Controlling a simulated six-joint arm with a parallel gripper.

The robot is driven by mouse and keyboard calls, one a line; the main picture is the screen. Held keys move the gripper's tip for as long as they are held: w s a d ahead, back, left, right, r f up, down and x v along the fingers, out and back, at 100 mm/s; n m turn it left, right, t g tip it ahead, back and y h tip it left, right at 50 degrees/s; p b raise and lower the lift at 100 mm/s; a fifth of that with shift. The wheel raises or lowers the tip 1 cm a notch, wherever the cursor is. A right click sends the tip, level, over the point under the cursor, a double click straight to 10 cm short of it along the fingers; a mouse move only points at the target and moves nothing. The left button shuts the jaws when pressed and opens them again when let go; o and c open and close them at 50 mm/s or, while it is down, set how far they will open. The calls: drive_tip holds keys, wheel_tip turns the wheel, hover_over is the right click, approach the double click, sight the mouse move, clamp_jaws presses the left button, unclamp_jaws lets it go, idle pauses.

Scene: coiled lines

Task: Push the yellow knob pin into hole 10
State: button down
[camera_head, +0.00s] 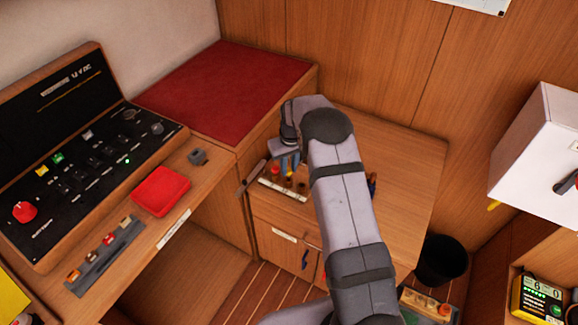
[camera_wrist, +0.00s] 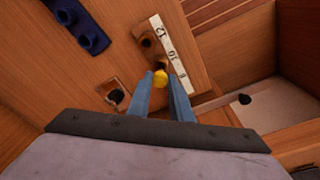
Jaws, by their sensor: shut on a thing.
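The yellow knob pin (camera_wrist: 160,79) shows as a small round yellow head between my fingertips in the wrist view. My gripper (camera_wrist: 161,84) is shut on it. Its shank is hidden, so I cannot tell whether it is in a hole. A white number strip (camera_wrist: 166,52) runs beside a row of dark round holes in the wooden top. In the head view my gripper (camera_head: 287,170) is low over the desk, just behind the strip (camera_head: 282,189).
A dark blue holder (camera_wrist: 77,25) lies on the wood at upper left in the wrist view. A small recessed plate (camera_wrist: 114,94) is left of my fingers.

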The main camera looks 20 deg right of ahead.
drive_tip(key=shift+f+b, duration=0.65)
drive_tip(key=shift+f, duration=0.4)
drive_tip(key=c, duration=1.2)
unclamp_jaws()
drive_tip(key=shift+r, duration=0.1)
drive_tip(key=shift+r+p, duration=1.65)
drive_tip(key=shift+r, duration=0.85)
